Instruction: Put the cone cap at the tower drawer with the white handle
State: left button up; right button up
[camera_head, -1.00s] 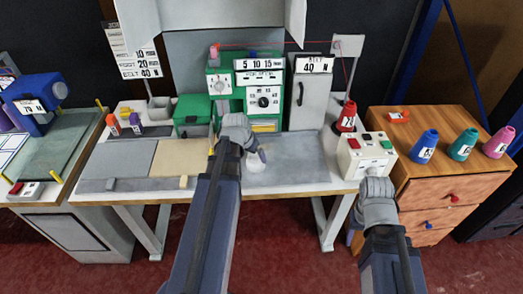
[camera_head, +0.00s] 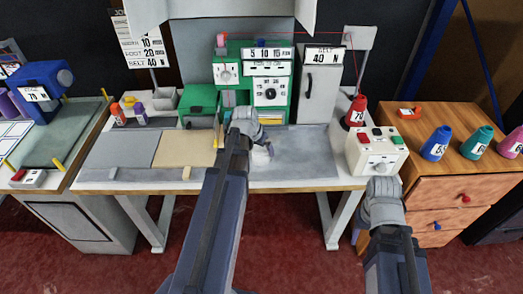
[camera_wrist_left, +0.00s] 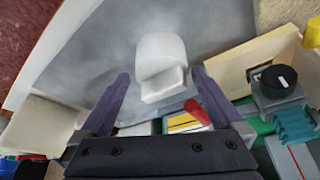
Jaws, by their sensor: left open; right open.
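A small white rounded piece (camera_head: 262,156), which may be the cone cap, is at the grey work surface in front of the green machine. My left gripper (camera_head: 262,143) is just above it, partly hiding it. In the left wrist view the white piece (camera_wrist_left: 160,65) shows between the open fingers of my left gripper (camera_wrist_left: 160,92), with gaps on both sides. My right gripper (camera_head: 384,190) is in front of the white control box; its fingers are hidden. The wooden drawer tower (camera_head: 425,191) stands at the right with red and blue knobs showing; I see no white handle.
The green machine (camera_head: 232,72) stands behind my left gripper. The tan panel (camera_head: 185,150) is mostly clear.

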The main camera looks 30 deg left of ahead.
aim_at(261, 150)
pick_arm(q)
jog(key=b+x, duration=0.3)
jog(key=x, duration=0.1)
jog(key=shift+w+a+f+b, duration=0.15)
jog(key=shift+w+f+b, duration=0.1)
jog(key=shift+b, duration=0.05)
jog(key=shift+r, duration=0.1)
jog(key=c, duration=1.1)
jog(key=shift+c, duration=0.2)
jog(key=shift+r, duration=0.1)
